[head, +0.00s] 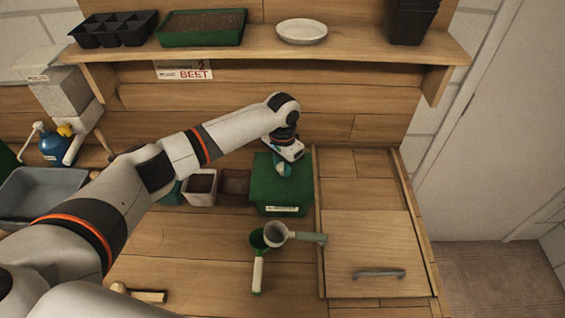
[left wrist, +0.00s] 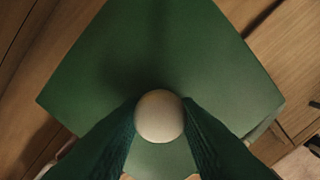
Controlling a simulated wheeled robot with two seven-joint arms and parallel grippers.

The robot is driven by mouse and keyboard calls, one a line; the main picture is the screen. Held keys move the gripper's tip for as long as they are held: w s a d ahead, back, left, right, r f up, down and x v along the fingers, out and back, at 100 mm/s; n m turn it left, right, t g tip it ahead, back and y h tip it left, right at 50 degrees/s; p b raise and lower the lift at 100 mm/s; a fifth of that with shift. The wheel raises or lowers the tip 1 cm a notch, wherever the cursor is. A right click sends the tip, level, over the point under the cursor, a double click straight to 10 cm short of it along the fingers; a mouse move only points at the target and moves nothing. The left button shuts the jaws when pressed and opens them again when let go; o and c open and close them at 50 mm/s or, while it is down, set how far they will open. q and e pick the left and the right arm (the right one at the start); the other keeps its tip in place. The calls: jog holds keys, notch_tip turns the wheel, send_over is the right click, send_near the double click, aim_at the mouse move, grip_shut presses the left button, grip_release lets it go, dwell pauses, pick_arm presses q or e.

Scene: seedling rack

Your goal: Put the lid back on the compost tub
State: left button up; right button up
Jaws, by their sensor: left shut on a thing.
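The compost tub (head: 282,209) is a green box with a white label on its front, standing at the back of the bench. Its flat green lid (head: 268,186) is over the tub's top; I cannot tell whether it sits fully on the rim. In the left wrist view the lid (left wrist: 160,60) fills the middle, with a round cream knob (left wrist: 159,116) on it. My left gripper (head: 283,170) points down over the lid, its teal fingers (left wrist: 160,130) shut on either side of the knob. My right gripper is not in view.
Small pots (head: 201,187) stand just left of the tub. A green scoop (head: 258,262) and a grey-white cup-like scoop (head: 276,234) lie in front. A wooden panel with a grey handle (head: 379,274) is at right. A shelf (head: 350,45) with trays hangs above.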

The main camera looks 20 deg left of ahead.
pick_arm(q)
jog(key=shift+d+p, duration=0.1)
jog(key=shift+p, duration=0.3)
dwell(0.6)
dwell(0.3)
jog(key=o, duration=1.6)
jog(key=shift+o, duration=0.2)
jog(key=shift+r, duration=0.1)
notch_tip(320, 180, up, 5)
jog(key=p, duration=0.5)
jog(key=shift+f, duration=0.2)
jog(key=shift+r+p, duration=0.4)
jog(key=shift+r, duration=0.7)
